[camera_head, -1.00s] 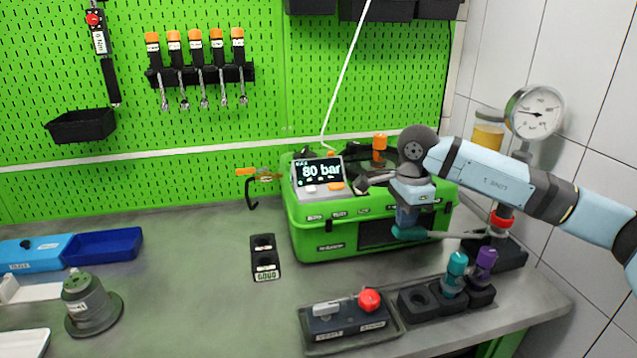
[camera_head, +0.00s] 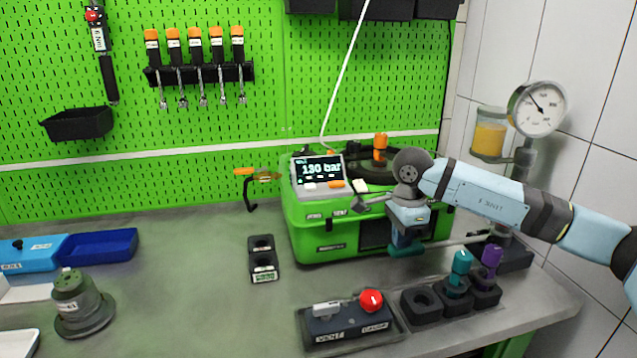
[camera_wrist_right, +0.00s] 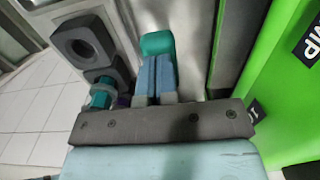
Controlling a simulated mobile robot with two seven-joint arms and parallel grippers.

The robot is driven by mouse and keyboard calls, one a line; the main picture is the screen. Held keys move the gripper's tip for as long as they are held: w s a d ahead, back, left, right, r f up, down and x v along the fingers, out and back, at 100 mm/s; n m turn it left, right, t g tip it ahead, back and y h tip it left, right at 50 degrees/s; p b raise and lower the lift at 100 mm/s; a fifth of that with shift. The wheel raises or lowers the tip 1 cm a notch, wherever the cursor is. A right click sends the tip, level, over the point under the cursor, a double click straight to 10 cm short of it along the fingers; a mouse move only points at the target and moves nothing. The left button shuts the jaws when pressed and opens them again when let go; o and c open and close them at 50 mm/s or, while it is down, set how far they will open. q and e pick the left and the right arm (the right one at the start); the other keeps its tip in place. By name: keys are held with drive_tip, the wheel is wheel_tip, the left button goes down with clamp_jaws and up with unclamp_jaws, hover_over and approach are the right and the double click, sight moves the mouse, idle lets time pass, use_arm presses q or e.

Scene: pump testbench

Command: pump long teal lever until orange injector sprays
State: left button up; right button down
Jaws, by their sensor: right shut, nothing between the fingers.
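The long lever has a teal end (camera_head: 406,250) and a grey rod (camera_head: 455,243) running right to the pump stand beside the gauge. My right gripper (camera_head: 403,238) is shut with nothing between its fingers, directly above the teal end and apparently against it. In the right wrist view the two blue fingers (camera_wrist_right: 154,78) are together, with the teal end (camera_wrist_right: 157,44) just beyond their tips. My left gripper is out of view.
The green case (camera_head: 325,235) with a display (camera_head: 320,169) reading 130 bar stands behind the lever. A pressure gauge (camera_head: 538,108) is at the right wall. In front are a box with a red knob (camera_head: 371,301) and a black holder (camera_head: 421,305) with teal and purple pieces.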

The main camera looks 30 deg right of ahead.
drive_tip(key=shift+f, duration=0.45)
drive_tip(key=shift+d+r+p, duration=0.2)
drive_tip(key=shift+r+p, duration=0.9)
drive_tip(key=shift+r, duration=0.8)
drive_tip(key=shift+d+r+p, duration=0.2)
drive_tip(key=shift+r+p, duration=0.85)
drive_tip(key=shift+r, duration=0.85)
drive_tip(key=shift+s, duration=0.1)
